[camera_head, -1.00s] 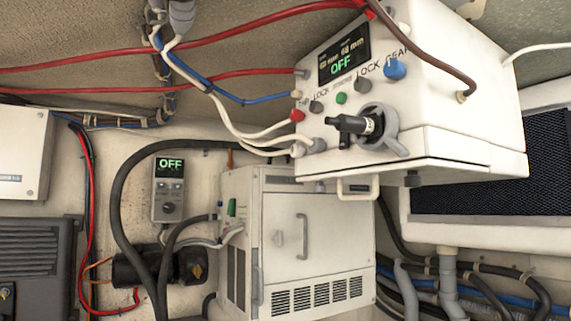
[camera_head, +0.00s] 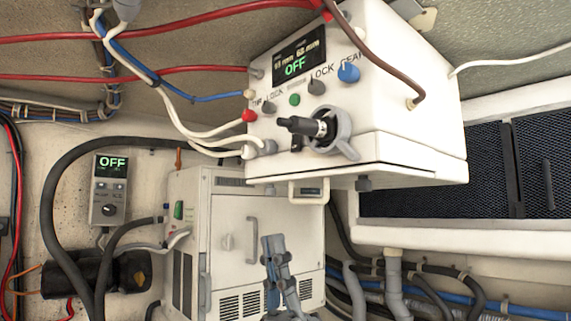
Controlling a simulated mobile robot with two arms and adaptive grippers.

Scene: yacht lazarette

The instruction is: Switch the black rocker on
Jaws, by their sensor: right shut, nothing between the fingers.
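A white control box (camera_head: 420,120) hangs at the upper middle, its display (camera_head: 299,55) reading OFF. Its front carries several coloured knobs and a black lever-like handle (camera_head: 305,126) in a grey ring. A small dark piece, probably the black rocker (camera_head: 297,143), shows just below the handle and is partly hidden by it; its position cannot be told. My right gripper (camera_head: 272,242) is shut and empty, pointing up in front of the lower white cabinet, below the control box and apart from it. My left gripper is not in view.
The white cabinet (camera_head: 225,215) with a handle stands below the control box. A small grey wall unit (camera_head: 108,198), also reading OFF, is at left. Red, blue and white cables and a thick black hose (camera_head: 60,165) cross the left side. A dark vent grille (camera_head: 460,170) is at right.

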